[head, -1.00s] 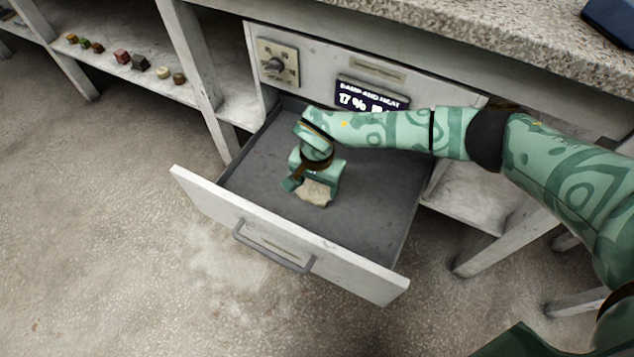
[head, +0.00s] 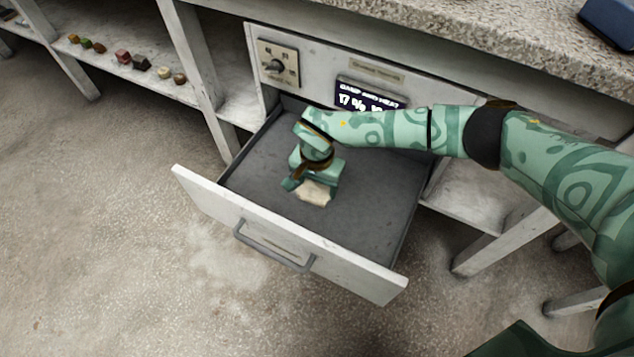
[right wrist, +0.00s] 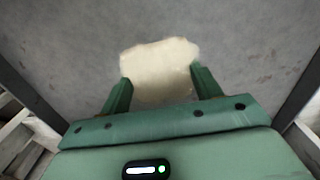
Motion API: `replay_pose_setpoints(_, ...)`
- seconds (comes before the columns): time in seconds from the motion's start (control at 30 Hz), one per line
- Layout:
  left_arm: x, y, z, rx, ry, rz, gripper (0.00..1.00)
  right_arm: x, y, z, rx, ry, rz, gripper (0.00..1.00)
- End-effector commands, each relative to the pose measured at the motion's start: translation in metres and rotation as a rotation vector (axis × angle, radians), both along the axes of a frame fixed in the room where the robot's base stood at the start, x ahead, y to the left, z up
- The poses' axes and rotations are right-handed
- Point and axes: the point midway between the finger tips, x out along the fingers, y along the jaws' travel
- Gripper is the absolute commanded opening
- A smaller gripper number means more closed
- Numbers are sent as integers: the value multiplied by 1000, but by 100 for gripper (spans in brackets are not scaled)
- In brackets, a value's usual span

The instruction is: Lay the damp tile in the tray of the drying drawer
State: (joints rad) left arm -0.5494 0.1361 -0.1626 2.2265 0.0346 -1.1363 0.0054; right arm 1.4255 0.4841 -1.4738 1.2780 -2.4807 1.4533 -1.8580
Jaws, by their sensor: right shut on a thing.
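The damp tile is a pale cream piece with uneven edges (head: 314,192). It also shows in the right wrist view (right wrist: 160,68), between the two green fingers. My right gripper (head: 311,186) is shut on the tile and points down inside the open drying drawer. The drawer's dark grey tray (head: 365,205) lies under and around the tile. I cannot tell whether the tile touches the tray floor. The gripper hides part of the tile in the head view. My left gripper is not in view.
The drawer's pale front (head: 290,235) with a grey handle (head: 272,248) sticks out over the floor. Several small coloured blocks (head: 123,57) lie on a shelf at left. The tray around the gripper is bare.

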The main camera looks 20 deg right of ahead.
Motion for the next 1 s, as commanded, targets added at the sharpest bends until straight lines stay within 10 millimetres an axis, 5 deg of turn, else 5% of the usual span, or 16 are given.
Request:
replay_pose_setpoints(0.9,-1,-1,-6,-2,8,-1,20,0,0,-13,1,1,-1,34)
replay_pose_setpoints(0.93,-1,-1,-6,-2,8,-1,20,0,0,-13,0,0,-1,66)
replay_pose_setpoints(1.0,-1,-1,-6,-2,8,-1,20,0,0,-13,0,0,-1,85)
